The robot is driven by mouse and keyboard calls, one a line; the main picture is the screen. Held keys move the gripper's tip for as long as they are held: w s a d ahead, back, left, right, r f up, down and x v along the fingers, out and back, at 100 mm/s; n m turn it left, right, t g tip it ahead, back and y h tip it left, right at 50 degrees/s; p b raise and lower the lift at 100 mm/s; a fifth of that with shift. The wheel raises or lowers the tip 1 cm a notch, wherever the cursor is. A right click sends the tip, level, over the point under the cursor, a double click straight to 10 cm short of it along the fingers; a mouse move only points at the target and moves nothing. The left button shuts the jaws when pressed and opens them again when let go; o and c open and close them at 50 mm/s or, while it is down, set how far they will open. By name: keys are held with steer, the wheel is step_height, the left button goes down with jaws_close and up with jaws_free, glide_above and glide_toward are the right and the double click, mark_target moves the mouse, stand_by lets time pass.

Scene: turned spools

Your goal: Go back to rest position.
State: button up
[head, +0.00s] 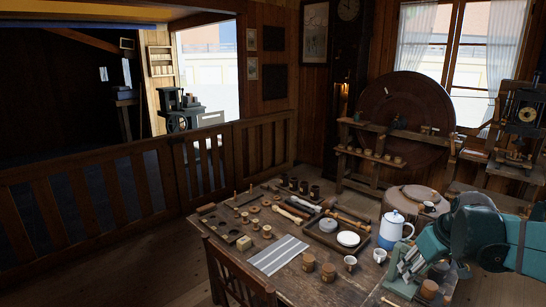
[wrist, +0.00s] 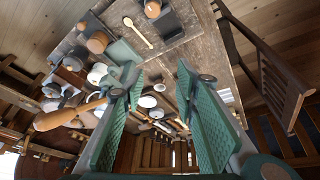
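My gripper (wrist: 160,84) shows in the wrist view with its two green padded fingers spread apart and nothing held between them. In the head view my teal arm comes in from the right edge, and my gripper (head: 408,266) is over the near right part of the wooden table (head: 335,290), partly confused with objects there. Wooden spools or jars (head: 429,289) stand close to it at the lower right. A white and blue kettle (head: 391,230) stands just behind it. In the wrist view a wooden bulb-ended piece (wrist: 68,115) shows beside the left finger; whether they touch is unclear.
A chair (head: 235,275) stands at the front left. A wooden railing (head: 120,185) runs behind.

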steer(key=s+a+r+m+t, duration=0.1)
steer(key=s+a+m+t, duration=0.1)
steer(key=s+a, duration=1.6)
steer(key=shift+a, duration=1)
step_height(320, 180, down, 12)
steer(key=b, duration=1.2)
